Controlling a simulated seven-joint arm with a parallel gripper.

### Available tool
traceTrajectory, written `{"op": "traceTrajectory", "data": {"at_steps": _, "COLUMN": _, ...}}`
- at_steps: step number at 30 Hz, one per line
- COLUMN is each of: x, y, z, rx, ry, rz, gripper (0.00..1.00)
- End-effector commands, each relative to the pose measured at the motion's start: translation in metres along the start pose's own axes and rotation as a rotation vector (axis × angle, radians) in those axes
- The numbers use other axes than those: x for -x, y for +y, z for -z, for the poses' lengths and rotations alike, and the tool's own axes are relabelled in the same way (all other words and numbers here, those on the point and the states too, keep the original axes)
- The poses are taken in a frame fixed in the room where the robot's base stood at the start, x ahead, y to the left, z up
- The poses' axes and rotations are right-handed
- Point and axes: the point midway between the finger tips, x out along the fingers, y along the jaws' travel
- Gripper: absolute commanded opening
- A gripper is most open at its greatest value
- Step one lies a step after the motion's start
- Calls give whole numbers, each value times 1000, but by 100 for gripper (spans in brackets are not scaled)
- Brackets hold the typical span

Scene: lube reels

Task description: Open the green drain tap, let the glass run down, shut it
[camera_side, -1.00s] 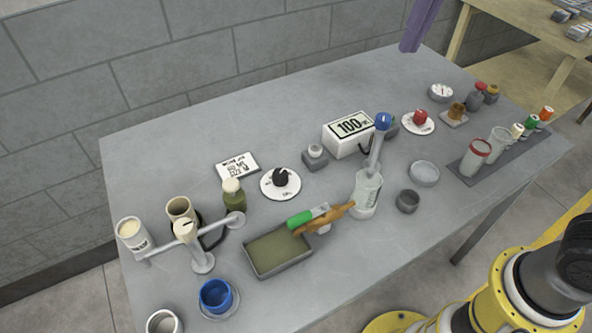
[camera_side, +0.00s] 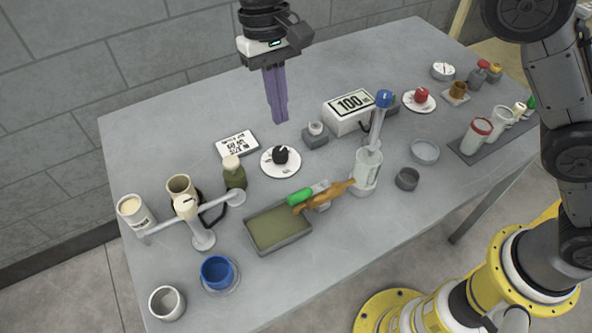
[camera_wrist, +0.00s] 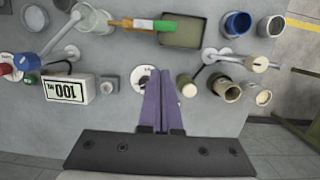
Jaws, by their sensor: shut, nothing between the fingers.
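The green tap handle (camera_side: 300,196) lies along a white body (camera_side: 321,194) with a brown-orange arm, beside the shallow olive-filled tray (camera_side: 247,242). The handle also shows in the wrist view (camera_wrist: 164,26), at the top beside the tray. The glass (camera_side: 366,178) stands to the right of the tap, under a grey column with a blue top (camera_side: 383,97); its liquid level is hard to read. My gripper (camera_side: 280,119) has purple fingers, shut and empty, pointing down above the back of the table. It is apart from the tap, over the black-knob dial (camera_side: 281,154) in the wrist view.
A white box marked 100 (camera_side: 350,109) and a red knob on a dial (camera_side: 421,96) stand at the back right. A white pipe stand (camera_side: 203,236), a green bottle (camera_side: 234,177) and a blue cup (camera_side: 217,271) are at the left. Jars (camera_side: 476,136) stand on a dark mat at right.

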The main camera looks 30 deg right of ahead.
Motion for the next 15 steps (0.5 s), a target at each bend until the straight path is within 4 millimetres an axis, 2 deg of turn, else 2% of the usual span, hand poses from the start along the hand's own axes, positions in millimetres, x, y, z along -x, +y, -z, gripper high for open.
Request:
{"op": "traceTrajectory", "data": {"at_steps": 8, "x": -2, "y": 1, "z": 0, "rx": -1, "ry": -1, "rz": 0, "gripper": 0}}
{"op": "traceTrajectory", "data": {"at_steps": 11, "x": -10, "y": 1, "z": 0, "rx": -1, "ry": -2, "rz": -1, "gripper": 0}}
{"op": "traceTrajectory", "data": {"at_steps": 15, "x": -31, "y": 1, "z": -1, "rx": -1, "ry": -5, "rz": -3, "gripper": 0}}
